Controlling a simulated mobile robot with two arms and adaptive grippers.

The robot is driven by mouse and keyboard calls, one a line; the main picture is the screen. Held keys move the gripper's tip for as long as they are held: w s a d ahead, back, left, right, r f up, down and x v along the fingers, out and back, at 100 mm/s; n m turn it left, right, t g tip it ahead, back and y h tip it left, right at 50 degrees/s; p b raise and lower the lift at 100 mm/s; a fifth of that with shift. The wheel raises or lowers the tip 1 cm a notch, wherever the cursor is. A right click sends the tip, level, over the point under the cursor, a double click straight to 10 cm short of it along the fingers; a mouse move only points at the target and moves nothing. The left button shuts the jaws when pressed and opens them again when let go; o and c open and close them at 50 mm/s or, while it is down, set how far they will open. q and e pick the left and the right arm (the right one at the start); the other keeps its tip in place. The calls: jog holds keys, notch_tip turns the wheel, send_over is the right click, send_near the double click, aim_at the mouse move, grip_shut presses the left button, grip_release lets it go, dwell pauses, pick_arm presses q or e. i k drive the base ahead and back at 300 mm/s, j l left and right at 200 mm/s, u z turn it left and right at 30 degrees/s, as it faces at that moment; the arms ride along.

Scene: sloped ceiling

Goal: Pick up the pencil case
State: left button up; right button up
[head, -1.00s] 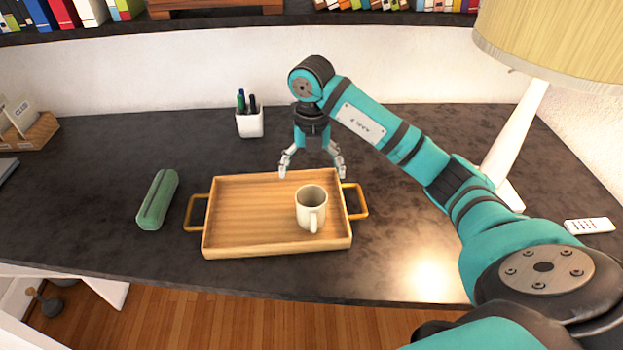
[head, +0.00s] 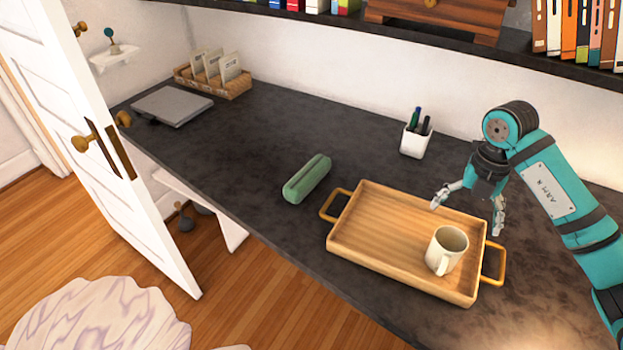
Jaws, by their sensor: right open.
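The green pencil case (head: 307,179) lies on the dark desk, left of the wooden tray, with a small gap between them. My right gripper (head: 467,215) is open and empty, pointing down over the tray's back right side, well to the right of the pencil case. My left gripper is not in view.
The wooden tray (head: 375,255) with handles holds a white mug (head: 446,250). A white pen cup (head: 415,140) stands behind it. A grey laptop (head: 172,105) and a card holder (head: 213,75) are at the far left. Clear desk surrounds the pencil case. A shelf (head: 400,35) runs above.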

aim_at(299, 186)
jog(key=i+l+u, duration=0.1)
jog(key=u, duration=0.3)
jog(key=i+l+u, duration=0.2)
jog(key=u, duration=0.2)
jog(key=i+l+u, duration=0.25)
jog(key=u, duration=0.15)
